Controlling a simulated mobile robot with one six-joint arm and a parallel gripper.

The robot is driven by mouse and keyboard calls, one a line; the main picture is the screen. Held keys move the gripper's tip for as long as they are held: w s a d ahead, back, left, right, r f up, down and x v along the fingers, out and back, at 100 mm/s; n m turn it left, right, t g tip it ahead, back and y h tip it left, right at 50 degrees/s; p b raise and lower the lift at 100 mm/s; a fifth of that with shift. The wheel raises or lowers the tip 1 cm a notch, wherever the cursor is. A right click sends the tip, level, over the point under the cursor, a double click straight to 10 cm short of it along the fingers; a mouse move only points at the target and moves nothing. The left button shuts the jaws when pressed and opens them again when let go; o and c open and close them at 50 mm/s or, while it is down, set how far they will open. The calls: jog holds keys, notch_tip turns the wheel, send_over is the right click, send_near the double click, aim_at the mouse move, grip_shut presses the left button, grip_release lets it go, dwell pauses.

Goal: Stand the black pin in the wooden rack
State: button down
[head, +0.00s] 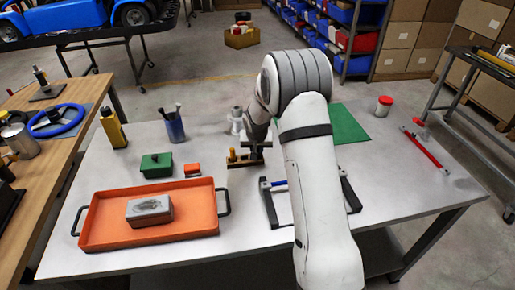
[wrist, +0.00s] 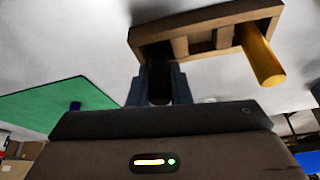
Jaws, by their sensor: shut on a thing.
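The wooden rack (head: 246,159) lies on the grey table, left of my arm in the head view. A yellow pin (head: 233,154) stands at its left end. In the wrist view the rack (wrist: 198,40) is at the top, with the yellow pin (wrist: 262,58) at its right end. My gripper (wrist: 159,85) is shut on the black pin (wrist: 159,80), which shows dark between the fingers by the rack's left end. I cannot tell whether the pin is inside a hole. In the head view my gripper (head: 260,146) is at the rack's right end, and the pin is hard to make out.
An orange tray (head: 95,222) with a grey block (head: 149,210) lies front left. A green mat (head: 347,125) lies right.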

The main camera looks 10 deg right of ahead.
jog(key=shift+f+b, duration=0.15)
jog(key=shift+b, duration=0.15)
jog(key=c, duration=1.3)
grip_release()
jog(key=shift+c, duration=0.2)
jog(key=shift+s+r, duration=0.15)
jog(key=shift+r, duration=0.45)
jog(key=d+b+v, duration=0.1)
jog(key=v, duration=1)
jog(key=s+r, duration=0.4)
jog(key=s, duration=0.5)
jog(key=s+r, duration=0.5)
jog(key=s, duration=0.3)
jog(key=s+n+g, duration=0.1)
jog(key=s+n, duration=0.1)
jog(key=s, duration=1.5)
jog(key=shift+s+y, duration=0.3)
jog(key=shift+y, duration=0.1)
